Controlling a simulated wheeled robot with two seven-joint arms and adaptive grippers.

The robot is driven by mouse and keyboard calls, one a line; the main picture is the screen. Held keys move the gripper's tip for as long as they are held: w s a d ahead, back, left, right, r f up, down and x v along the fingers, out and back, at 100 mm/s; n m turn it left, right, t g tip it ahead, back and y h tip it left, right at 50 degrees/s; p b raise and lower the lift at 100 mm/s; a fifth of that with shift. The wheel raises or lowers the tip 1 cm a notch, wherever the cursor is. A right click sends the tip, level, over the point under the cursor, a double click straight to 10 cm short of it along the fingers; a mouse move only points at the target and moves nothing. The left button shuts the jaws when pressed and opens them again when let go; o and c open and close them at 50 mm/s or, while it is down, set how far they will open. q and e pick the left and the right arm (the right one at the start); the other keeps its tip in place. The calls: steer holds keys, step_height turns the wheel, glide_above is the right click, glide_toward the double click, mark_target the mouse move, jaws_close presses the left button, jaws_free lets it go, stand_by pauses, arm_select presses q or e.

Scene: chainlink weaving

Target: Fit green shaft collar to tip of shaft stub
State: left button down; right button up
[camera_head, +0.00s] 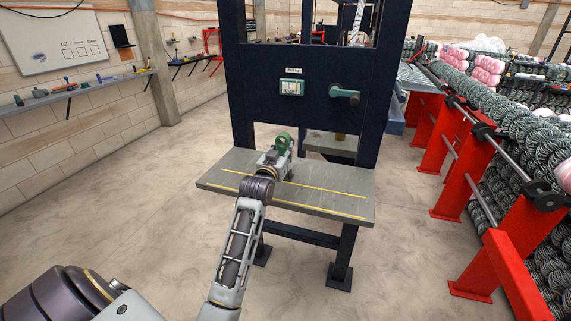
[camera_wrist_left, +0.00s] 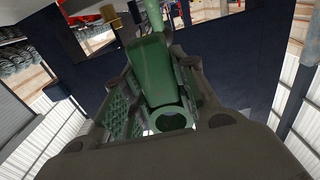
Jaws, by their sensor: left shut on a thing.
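My left gripper (camera_head: 279,149) is over the far part of the grey table, near the front of the dark machine frame. It is shut on the green shaft collar (camera_head: 284,139), whose rounded end stands up beyond the fingers. The collar's contact with anything besides the fingers cannot be told. My right gripper is not in view.
The grey table (camera_head: 325,201) has yellow lines and is bare to the right of my arm. Red racks (camera_head: 468,158) with wire coils stand at the right. The floor at left is clear.

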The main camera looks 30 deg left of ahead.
arm_select(q)
steer(key=shift+f, duration=2.5)
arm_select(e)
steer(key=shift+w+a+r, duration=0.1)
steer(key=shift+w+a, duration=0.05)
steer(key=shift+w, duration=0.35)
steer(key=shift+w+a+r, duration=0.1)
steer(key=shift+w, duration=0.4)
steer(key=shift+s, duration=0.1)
